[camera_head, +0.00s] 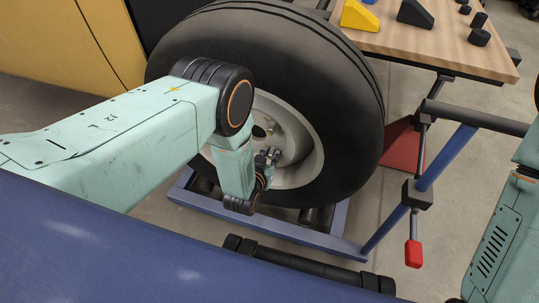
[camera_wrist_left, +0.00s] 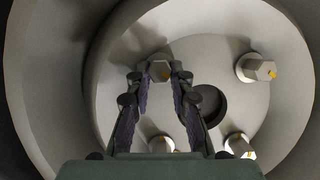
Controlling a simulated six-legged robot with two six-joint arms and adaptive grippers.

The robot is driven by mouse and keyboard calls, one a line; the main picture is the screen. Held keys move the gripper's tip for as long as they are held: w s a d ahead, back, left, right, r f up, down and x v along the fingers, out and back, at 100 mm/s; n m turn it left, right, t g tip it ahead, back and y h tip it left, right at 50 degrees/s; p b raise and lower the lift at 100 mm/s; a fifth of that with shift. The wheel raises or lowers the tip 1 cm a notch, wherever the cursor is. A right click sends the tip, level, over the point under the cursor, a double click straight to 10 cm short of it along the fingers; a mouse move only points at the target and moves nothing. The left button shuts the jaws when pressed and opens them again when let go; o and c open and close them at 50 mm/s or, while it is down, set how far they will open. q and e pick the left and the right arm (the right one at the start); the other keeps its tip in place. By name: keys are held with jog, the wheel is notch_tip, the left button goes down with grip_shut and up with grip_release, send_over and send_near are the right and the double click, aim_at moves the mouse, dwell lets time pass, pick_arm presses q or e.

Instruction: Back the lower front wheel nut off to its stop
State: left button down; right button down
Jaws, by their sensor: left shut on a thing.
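The wheel has a black tyre (camera_head: 330,85) and a pale grey rim (camera_head: 305,130). My left arm reaches in from the left, and its gripper (camera_head: 268,160) is at the hub, partly hidden by my own wrist. In the left wrist view the gripper (camera_wrist_left: 160,76) is closed around a hex wheel nut (camera_wrist_left: 159,70) with a yellow mark. Other nuts show apart from the fingers: one at the right (camera_wrist_left: 258,68), one at lower right (camera_wrist_left: 240,146) and one at the bottom (camera_wrist_left: 162,144). My right arm shows at the right edge; its gripper is out of view.
The wheel stands in a blue frame (camera_head: 290,232). A wooden bench top (camera_head: 450,50) at upper right holds a yellow wedge (camera_head: 358,16), a black wedge (camera_head: 414,13) and several small black pieces. A red-tipped handle (camera_head: 414,254) hangs right of the wheel. A yellow panel (camera_head: 60,40) is at upper left.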

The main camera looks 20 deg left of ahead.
pick_arm(q)
jog(key=shift+n, duration=0.3)
jog(key=shift+a+n+h, duration=0.15)
jog(key=shift+n+h, duration=0.25)
jog(key=shift+h, duration=0.1)
jog(key=shift+a+f+n+h, duration=0.15)
jog(key=shift+n+h, duration=0.45)
jog(key=shift+n, duration=0.3)
jog(key=n+t+h, duration=0.1)
jog(key=n, duration=0.4)
jog(key=f+n+t+h, duration=0.1)
jog(key=n+t+h, duration=0.1)
jog(key=n, duration=0.3)
jog(key=n+t+h, duration=0.1)
jog(key=n+t, duration=0.1)
jog(key=n, duration=0.4)
jog(key=shift+a+f+h, duration=0.15)
jog(key=shift+f+h, duration=0.05)
jog(key=shift+h, duration=0.2)
jog(key=shift+n, duration=0.7)
jog(key=c, duration=1.2)
grip_release()
